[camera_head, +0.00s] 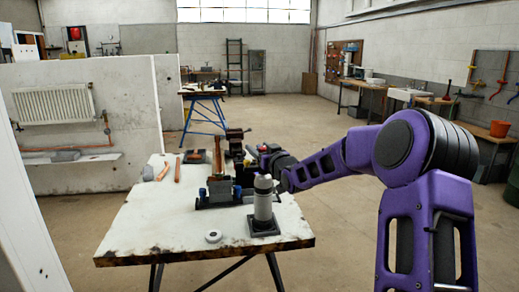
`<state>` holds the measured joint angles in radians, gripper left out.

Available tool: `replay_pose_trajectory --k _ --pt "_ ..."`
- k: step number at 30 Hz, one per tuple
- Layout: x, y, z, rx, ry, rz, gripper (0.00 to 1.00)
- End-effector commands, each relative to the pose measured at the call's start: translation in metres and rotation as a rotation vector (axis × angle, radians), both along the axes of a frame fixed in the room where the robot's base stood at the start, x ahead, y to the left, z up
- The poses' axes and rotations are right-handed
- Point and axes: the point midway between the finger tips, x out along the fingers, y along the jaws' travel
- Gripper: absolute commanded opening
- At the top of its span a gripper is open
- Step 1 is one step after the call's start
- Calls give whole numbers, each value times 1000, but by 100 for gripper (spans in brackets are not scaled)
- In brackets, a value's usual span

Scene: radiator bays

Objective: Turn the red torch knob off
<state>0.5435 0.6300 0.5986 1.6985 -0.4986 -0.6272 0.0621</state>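A pale grey cylinder with a rounded top (263,202), which looks like the torch's gas bottle, stands upright on a dark square base (264,227) at the right front of the worktable (150,226). I cannot make out a red knob on it. My purple arm reaches in from the right. My gripper (249,157) is dark and small, behind and slightly left of the cylinder's top. Its fingers blend with dark items there, so I cannot tell whether it is open or touching anything.
A grey clamp with blue parts (217,190) stands left of the cylinder, with a copper pipe (218,157) rising from it. A white disc (213,236) lies in front. Copper pieces (177,171) lie back left. The table's left front is clear. A radiator (53,105) hangs on the left partition.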

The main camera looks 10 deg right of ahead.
Motion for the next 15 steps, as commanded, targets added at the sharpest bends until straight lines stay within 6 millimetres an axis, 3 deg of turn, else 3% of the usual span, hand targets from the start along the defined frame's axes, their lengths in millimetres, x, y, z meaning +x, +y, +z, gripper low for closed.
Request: replay_pose_trajectory --k 2,9,15 --pt "0 0 0 0 0 0 47" --pt "0 0 0 0 0 0 3" --pt "0 0 0 0 0 -1 0"
